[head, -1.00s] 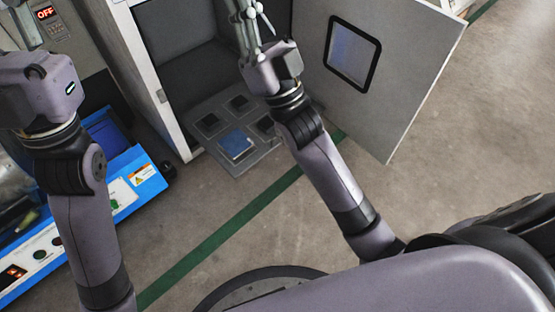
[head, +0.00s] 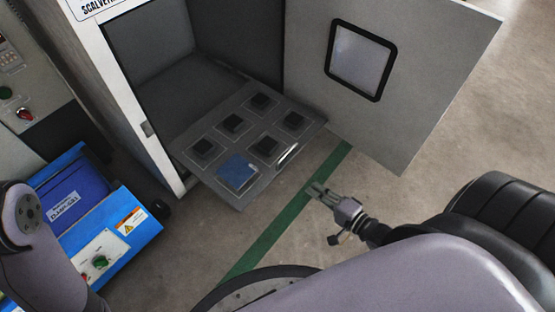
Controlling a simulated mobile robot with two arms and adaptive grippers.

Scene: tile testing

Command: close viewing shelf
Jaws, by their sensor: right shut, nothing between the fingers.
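The viewing shelf (head: 258,180) is a grey tray sticking out of the front of an open cabinet. It holds a blue tile (head: 238,172) at its front left and several dark tiles (head: 233,123) in recesses. A light handle (head: 288,155) shows at its front right edge. My right gripper (head: 315,190) is shut and empty, in front of the shelf and to the right, apart from it. Part of my left arm shows at the lower left; its gripper is out of view.
The cabinet door (head: 420,60), with a small window (head: 360,60), stands open to the right of the shelf. A blue machine (head: 130,225) stands at the left. The floor, with a green line (head: 275,230), is clear in front.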

